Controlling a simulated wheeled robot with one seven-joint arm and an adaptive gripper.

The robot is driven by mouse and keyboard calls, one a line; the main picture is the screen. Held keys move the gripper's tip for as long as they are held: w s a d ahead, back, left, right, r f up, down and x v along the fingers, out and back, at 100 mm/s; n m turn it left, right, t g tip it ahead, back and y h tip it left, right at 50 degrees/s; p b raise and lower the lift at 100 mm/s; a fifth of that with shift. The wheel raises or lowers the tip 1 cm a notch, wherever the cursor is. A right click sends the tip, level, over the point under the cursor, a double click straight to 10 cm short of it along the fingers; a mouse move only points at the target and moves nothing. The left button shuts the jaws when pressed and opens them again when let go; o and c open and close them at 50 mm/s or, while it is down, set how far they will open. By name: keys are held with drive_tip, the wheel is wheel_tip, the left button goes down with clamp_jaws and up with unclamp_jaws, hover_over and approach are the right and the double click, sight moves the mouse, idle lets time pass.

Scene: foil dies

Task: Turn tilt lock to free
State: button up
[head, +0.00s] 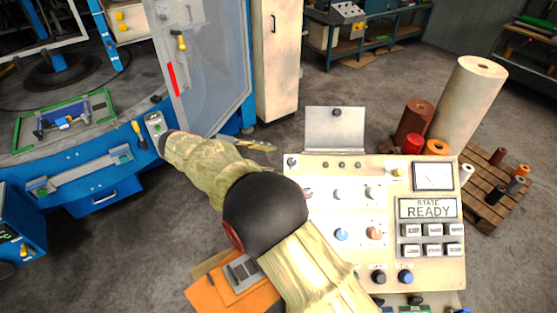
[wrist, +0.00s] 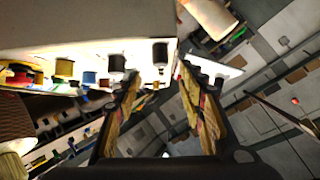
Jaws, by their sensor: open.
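I cannot tell which control is the tilt lock; the small labels are unreadable and my arm covers part of the console's left side. A blue knob (head: 341,234) and an orange-tan knob (head: 374,233) sit mid-panel, with two dark-based knobs lower down. My gripper (wrist: 160,72) is open and empty in the wrist view, its yellow-padded fingers apart. Console knobs (wrist: 116,63) appear beyond the fingertips, with no contact clear.
A raised grey plate (head: 335,130) stands behind the console. Rolls, including a large cream one (head: 470,100), stand at right by a wooden pallet (head: 490,190). A blue machine (head: 95,180) with a clear door is at left. An orange box (head: 235,288) lies below my arm.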

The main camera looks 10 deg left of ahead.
drive_tip(key=shift+v, duration=1.5)
